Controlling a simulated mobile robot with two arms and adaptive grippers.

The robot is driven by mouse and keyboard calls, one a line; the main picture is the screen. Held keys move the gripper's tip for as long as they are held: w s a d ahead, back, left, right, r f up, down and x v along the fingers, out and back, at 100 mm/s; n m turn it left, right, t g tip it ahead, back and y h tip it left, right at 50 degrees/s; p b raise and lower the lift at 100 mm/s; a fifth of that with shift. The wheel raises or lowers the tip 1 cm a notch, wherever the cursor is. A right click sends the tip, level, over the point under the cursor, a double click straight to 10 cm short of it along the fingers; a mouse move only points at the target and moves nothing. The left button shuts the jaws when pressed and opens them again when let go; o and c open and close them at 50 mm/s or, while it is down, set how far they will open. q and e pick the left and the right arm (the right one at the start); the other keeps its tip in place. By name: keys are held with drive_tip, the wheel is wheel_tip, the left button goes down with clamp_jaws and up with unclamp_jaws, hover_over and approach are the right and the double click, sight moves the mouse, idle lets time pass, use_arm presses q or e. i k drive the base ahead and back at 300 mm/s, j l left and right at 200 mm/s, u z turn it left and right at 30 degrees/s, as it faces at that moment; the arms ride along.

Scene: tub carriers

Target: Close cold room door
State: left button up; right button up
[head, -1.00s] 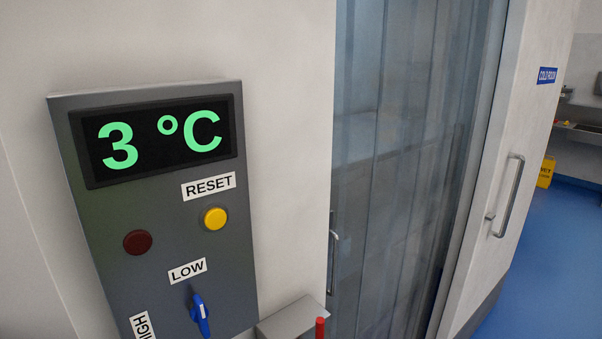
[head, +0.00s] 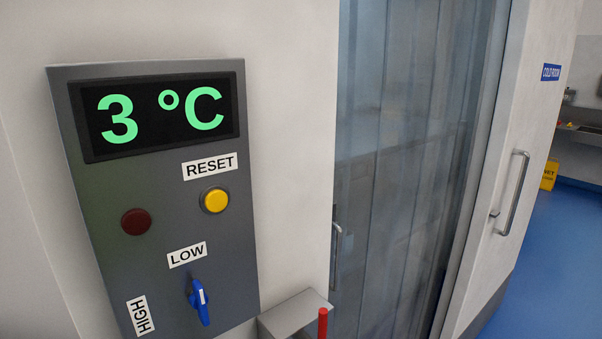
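The cold room door (head: 508,160) is a pale panel at the right, with a blue "COLD ROOM" sign (head: 551,72) and a vertical metal bar handle (head: 514,193). It stands open, to the right of the doorway. Clear strip curtains (head: 400,150) hang in the opening. A second metal handle (head: 335,255) shows at the left edge of the opening. Neither of my grippers is in view.
A grey control panel (head: 232,270) on the left wall reads 3 °C, with a yellow reset button (head: 214,200), a dark red lamp (head: 136,221) and a blue switch (head: 200,301). A grey box (head: 291,313) with a red rod (head: 322,324) sits below.

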sight(541, 36)
drive_tip(key=z, duration=1.25)
drive_tip(key=i+l+z, duration=0.3)
drive_tip(key=i, duration=0.15)
drive_tip(key=i+z, duration=0.3)
drive_tip(key=i, duration=0.15)
drive_tip(key=i+z, duration=0.15)
drive_tip(key=i, duration=2.9)
drive_tip(key=i+l, duration=0.1)
drive_tip(key=i, duration=0.9)
drive_tip(key=j+u, duration=0.05)
